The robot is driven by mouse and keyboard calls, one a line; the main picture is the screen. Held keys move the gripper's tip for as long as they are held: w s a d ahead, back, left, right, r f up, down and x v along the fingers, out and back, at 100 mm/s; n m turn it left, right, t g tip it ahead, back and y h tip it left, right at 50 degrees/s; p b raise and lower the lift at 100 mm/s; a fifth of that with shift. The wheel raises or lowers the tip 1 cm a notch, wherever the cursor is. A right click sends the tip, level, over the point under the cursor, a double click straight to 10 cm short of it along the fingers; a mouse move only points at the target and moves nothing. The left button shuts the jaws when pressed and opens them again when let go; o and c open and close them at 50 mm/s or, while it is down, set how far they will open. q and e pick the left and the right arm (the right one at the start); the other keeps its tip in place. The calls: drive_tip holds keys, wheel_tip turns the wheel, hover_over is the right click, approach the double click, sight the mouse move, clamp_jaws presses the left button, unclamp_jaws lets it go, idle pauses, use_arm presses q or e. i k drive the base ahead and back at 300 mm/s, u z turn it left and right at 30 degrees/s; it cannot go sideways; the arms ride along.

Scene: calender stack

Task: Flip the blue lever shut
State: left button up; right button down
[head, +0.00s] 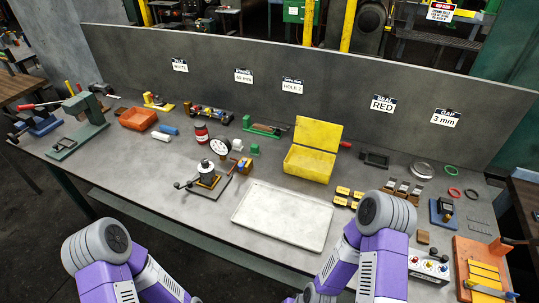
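At the bottom right, a slim blue-grey bar (489,291) lies across the yellow strips of an orange-based fixture (466,252). It may be the blue lever, but it is too small to be sure, and I cannot tell whether it is open or shut. Other blue parts show on a small device with a blue base (436,215) at the right and on a tool with a blue base (37,130) at the far left. Both my purple arms come in from the bottom edge. Neither gripper shows in the head view.
A white tray (283,216) lies at the front middle of the grey bench. A yellow open box (305,166) stands behind it. A clamp device (207,178) stands left of the tray. Labelled signs hang on the back panel (340,91). My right arm hides part of the front edge.

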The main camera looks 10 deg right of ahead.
sight(240, 166)
drive_tip(key=k, duration=1.3)
drive_tip(key=u, duration=0.05)
drive_tip(key=i, duration=0.7)
drive_tip(key=u, duration=0.6)
